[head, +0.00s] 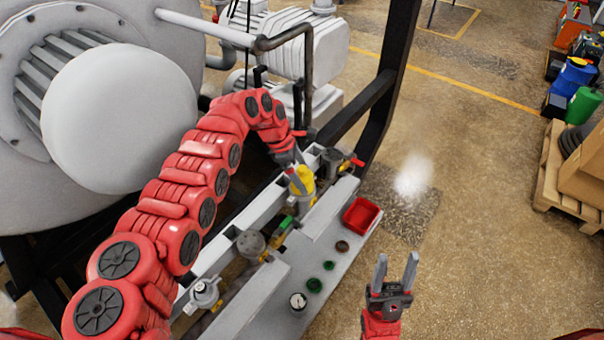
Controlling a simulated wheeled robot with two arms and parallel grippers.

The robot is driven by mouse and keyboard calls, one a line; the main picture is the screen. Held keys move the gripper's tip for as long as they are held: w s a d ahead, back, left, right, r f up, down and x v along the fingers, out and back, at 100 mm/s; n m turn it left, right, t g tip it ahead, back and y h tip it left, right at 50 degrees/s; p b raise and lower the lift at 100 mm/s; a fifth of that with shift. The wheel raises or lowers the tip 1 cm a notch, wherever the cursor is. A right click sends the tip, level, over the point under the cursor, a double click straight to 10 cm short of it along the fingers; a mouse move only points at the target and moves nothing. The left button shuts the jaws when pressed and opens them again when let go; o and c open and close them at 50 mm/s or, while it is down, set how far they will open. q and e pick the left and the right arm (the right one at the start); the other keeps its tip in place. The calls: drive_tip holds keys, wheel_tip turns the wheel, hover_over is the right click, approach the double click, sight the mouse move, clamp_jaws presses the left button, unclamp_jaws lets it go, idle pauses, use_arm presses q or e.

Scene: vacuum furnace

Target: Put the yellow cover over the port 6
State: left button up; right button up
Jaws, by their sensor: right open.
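The yellow cover (302,180) is at the far part of the pipe row, on or just over one of the ports; I cannot tell if it is seated. My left gripper (298,168) reaches down from above, with its fingertips at the top of the cover. The fingers are small, and I cannot tell whether they are shut on it. My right gripper (394,274) is open and empty, pointing up in the picture over the floor to the right of the panel. Port numbers are not readable.
Other ports with valves (251,243) line the grey panel (272,308). A red tray (361,216), green caps (314,285) and a gauge-like white disc (298,301) sit on it. A black frame post (392,70) stands behind. The floor at right is clear up to the pallet (553,190).

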use_arm(q)
drive_tip(key=shift+r, duration=0.1)
drive_tip(key=shift+a+r, duration=0.2)
drive_tip(key=b+v, duration=0.4)
drive_tip(key=v, duration=1.2)
drive_tip(key=shift+a+r+b, duration=0.15)
drive_tip(key=shift+r+b, duration=0.2)
drive_tip(key=shift+b, duration=0.05)
